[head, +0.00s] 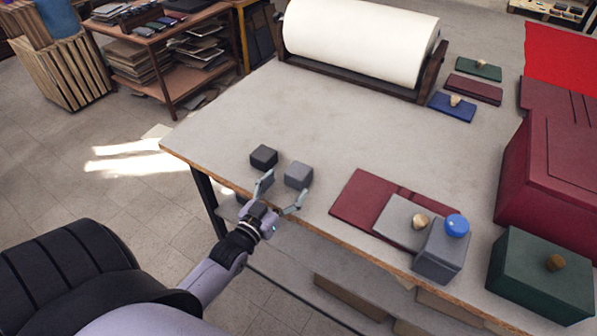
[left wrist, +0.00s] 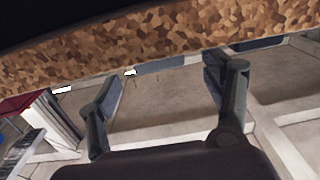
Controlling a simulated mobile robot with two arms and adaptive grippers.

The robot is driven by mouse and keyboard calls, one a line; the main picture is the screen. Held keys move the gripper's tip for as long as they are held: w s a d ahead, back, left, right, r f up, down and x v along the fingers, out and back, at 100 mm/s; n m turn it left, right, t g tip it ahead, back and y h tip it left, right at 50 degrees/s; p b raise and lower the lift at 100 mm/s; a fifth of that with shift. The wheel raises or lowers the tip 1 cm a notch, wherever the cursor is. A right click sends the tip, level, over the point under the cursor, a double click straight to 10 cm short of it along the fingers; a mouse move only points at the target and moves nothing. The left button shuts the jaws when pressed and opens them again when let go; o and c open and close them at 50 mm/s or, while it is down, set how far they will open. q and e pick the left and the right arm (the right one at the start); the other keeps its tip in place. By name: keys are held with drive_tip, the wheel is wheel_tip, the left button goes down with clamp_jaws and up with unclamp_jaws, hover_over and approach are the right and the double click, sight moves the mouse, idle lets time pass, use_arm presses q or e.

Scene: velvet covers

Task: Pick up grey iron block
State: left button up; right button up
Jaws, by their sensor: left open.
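Two small blocks sit near the left front edge of the table: a dark grey block (head: 264,156) and a lighter grey block (head: 298,174) to its right. I cannot tell from looks alone which is iron. My left gripper (head: 284,188) is open and empty at the table's front edge, close to the two blocks and apparently not holding either. In the left wrist view its two fingers (left wrist: 168,88) are spread with nothing between them, and neither block shows. My right gripper is not in view.
The table's rough chipboard edge (left wrist: 120,38) crosses close above the fingers in the left wrist view. A maroon cover (head: 358,200), a grey box with a blue knob (head: 438,256) and a green box (head: 540,285) lie right. A white roll (head: 360,40) stands behind; mid-table is clear.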

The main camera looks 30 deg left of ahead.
sight(299, 169)
use_arm(q)
drive_tip(key=shift+w, duration=0.7)
drive_tip(key=shift+w+r+p, duration=0.2)
drive_tip(key=shift+w+p, duration=0.1)
drive_tip(key=shift+w, duration=0.05)
drive_tip(key=w+p, duration=0.1)
drive_tip(key=w, duration=0.2)
drive_tip(key=shift+w+r, duration=0.15)
drive_tip(key=shift+w, duration=0.15)
drive_tip(key=shift+w+a, duration=0.1)
drive_tip(key=shift+w, duration=0.4)
drive_tip(key=shift+s, duration=0.1)
drive_tip(key=shift+c, duration=0.5)
clamp_jaws()
drive_tip(key=shift+r, duration=0.1)
